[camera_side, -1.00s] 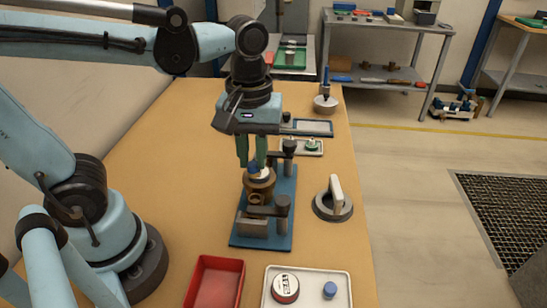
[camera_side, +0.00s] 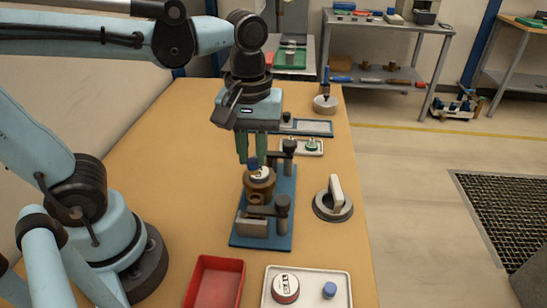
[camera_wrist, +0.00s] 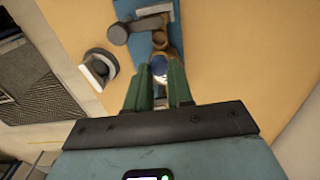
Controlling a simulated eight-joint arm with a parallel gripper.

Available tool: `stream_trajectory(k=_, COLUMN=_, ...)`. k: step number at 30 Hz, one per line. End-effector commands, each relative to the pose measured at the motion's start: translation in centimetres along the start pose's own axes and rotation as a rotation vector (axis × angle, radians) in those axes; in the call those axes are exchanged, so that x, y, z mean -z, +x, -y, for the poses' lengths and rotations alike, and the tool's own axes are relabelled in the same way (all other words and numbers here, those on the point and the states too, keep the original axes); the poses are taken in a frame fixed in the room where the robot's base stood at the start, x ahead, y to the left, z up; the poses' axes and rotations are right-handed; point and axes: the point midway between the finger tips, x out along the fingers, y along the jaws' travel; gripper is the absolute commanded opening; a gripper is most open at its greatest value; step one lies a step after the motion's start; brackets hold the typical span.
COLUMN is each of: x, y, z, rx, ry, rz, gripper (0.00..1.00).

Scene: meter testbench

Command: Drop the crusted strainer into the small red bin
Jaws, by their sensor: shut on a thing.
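My gripper (camera_side: 252,160) has green fingers pointing down over the brass meter body (camera_side: 259,189). The fingers are shut on a small blue piece (camera_side: 253,165), which also shows between the fingertips in the wrist view (camera_wrist: 159,66). I take it to be the strainer, but its lower part is hidden and I cannot make out a crust. A pale part (camera_side: 262,174) shows at the top of the meter body, close to the blue piece; I cannot tell whether they touch. The small red bin (camera_side: 222,262) stands at the front of the table, and its visible inside looks empty.
The meter body sits on a blue fixture base (camera_side: 284,214) with dark clamp posts. A white tray (camera_side: 310,272) with a red-rimmed round part and a blue cap is right of the bin. A round grey tool with an upright handle (camera_side: 334,199) stands right of the fixture.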

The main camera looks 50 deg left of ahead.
Motion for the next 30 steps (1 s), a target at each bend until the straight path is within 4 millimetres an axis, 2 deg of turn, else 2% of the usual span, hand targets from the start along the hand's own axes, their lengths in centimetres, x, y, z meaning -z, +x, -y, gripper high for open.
stream_trajectory(k=5, x=-1.5, y=0.2, z=-0.3, rx=0.000, ry=0.007, rz=0.000, gripper=0.04)
stream_trajectory(k=8, x=-3.7, y=0.6, z=-0.6, rx=0.000, ry=0.012, rz=0.000, gripper=0.04)
stream_trajectory(k=13, x=-8.4, y=1.4, z=-0.6, rx=0.000, ry=0.015, rz=0.000, gripper=0.04)
stream_trajectory(k=21, x=-14.9, y=2.9, z=1.1, rx=0.000, ry=0.012, rz=0.000, gripper=0.04)
stream_trajectory(k=25, x=-16.7, y=3.5, z=2.0, rx=0.000, ry=0.008, rz=0.000, gripper=0.04)
stream_trajectory(k=30, x=-17.8, y=3.9, z=2.6, rx=0.000, ry=0.003, rz=0.000, gripper=0.04)
